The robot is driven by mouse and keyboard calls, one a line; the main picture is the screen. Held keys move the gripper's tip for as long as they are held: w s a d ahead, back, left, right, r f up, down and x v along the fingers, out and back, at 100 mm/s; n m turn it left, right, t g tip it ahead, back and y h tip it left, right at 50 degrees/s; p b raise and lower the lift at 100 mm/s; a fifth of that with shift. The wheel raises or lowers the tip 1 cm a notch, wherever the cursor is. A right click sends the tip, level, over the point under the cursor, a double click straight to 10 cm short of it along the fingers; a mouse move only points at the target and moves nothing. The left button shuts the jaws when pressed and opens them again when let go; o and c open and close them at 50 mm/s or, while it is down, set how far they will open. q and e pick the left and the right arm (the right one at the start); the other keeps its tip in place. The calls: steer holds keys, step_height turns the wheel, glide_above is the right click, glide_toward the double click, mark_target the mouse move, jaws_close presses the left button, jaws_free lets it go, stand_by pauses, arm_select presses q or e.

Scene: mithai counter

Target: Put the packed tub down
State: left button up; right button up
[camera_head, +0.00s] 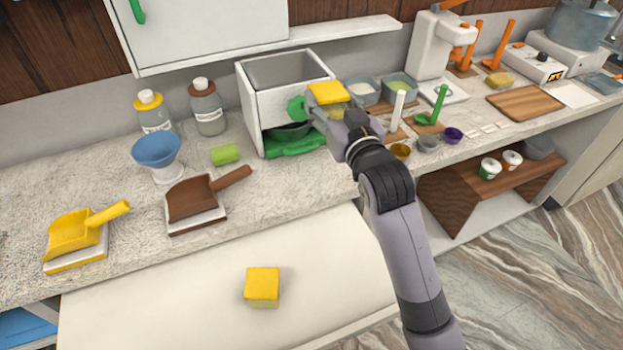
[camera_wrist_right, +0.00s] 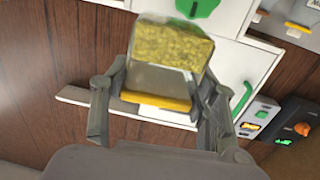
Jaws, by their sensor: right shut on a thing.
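The packed tub, with a yellow lid (camera_head: 327,92), is held up in front of a white box-shaped machine in the head view. In the wrist view the tub (camera_wrist_right: 172,48) has clear walls with yellow crumbly filling, and its yellow lid shows at the lower side. My right gripper (camera_head: 335,115) is shut on it, with one finger on each side of the tub in the wrist view (camera_wrist_right: 160,88). The tub is clear of the counter. A second yellow-lidded tub (camera_head: 262,286) stands on the lower white surface. My left gripper is not in view.
The white machine (camera_head: 252,114) with a green knob stands at the back. A yellow scoop (camera_head: 72,235), a brown scoop (camera_head: 195,200), a blue funnel (camera_head: 157,150) and two bottles stand at left. The white surface (camera_head: 160,300) is bare around the second tub.

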mark_target(313, 90)
steer(key=shift+n+g+y, duration=0.3)
steer(key=shift+n+y, duration=0.1)
steer(key=shift+y, duration=0.2)
steer(key=a+r, duration=0.1)
steer(key=w+a+r, duration=0.1)
steer(key=a, duration=0.1)
steer(key=shift+w+r, duration=0.1)
steer(key=shift+w, duration=0.05)
steer(key=shift+w+a, duration=0.15)
steer(key=shift+a, duration=0.1)
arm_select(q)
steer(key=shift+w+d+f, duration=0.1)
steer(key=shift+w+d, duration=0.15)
arm_select(e)
steer(key=shift+f, duration=9.8)
steer(key=o, duration=1.3)
steer(key=shift+f, duration=0.1)
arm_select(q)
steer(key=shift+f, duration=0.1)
arm_select(e)
steer(key=shift+d, duration=0.1)
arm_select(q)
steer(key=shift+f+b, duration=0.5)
arm_select(e)
steer(key=v, duration=1.2)
